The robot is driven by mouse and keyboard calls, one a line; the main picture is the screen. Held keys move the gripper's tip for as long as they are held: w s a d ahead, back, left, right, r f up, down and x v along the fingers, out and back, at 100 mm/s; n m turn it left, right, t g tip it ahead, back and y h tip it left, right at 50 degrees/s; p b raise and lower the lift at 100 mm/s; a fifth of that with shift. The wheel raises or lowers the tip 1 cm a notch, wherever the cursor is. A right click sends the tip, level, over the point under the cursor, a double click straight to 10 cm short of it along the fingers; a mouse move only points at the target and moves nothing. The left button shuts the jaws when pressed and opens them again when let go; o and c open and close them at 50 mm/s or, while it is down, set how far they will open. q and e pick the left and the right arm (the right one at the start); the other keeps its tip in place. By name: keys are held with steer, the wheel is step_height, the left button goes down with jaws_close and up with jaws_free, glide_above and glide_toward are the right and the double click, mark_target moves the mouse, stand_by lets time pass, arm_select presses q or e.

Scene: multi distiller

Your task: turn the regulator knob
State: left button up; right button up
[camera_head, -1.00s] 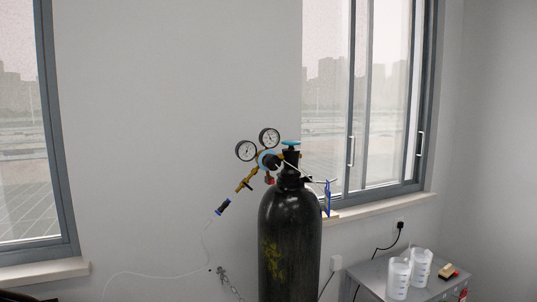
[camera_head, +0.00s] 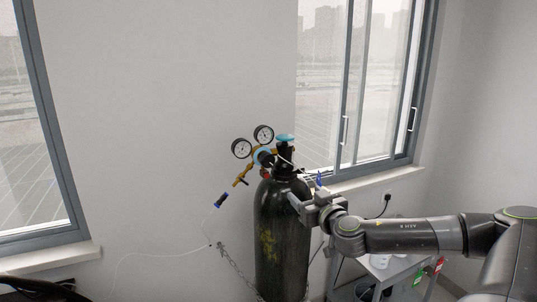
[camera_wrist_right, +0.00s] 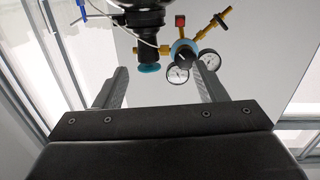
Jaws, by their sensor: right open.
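The regulator (camera_head: 249,169) has two round gauges and brass fittings, and is mounted beside the top of a black gas cylinder (camera_head: 275,262). Its dark knob (camera_head: 265,158) faces the camera inside a light-blue ring. In the right wrist view the regulator (camera_wrist_right: 186,47) shows at the top, beyond the right finger, with its gauges nearby. My right gripper (camera_head: 299,205) is open and empty, in front of the cylinder's shoulder, below and right of the knob, apart from it. Both fingers (camera_wrist_right: 160,78) show spread in the wrist view. My left gripper is out of view.
A teal valve wheel (camera_head: 285,137) tops the cylinder, close to the regulator. A thin clear tube (camera_head: 150,254) hangs left, and a chain (camera_head: 232,262) runs beside the cylinder. A grey cart (camera_head: 400,268) stands right, partly behind my right arm. The wall left of the gauges is free.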

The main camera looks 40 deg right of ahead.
steer(key=a+r+y, duration=0.1)
steer(key=a+r, duration=0.3)
steer(key=b, duration=0.3)
glide_toward(269, 163)
steer(key=shift+t, duration=0.4)
steer(key=p+x, duration=0.4)
steer(key=x, duration=0.4)
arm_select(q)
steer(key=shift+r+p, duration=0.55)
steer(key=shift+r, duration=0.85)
arm_select(e)
steer(key=shift+f+x, duration=0.25)
steer(key=shift+x, duration=0.7)
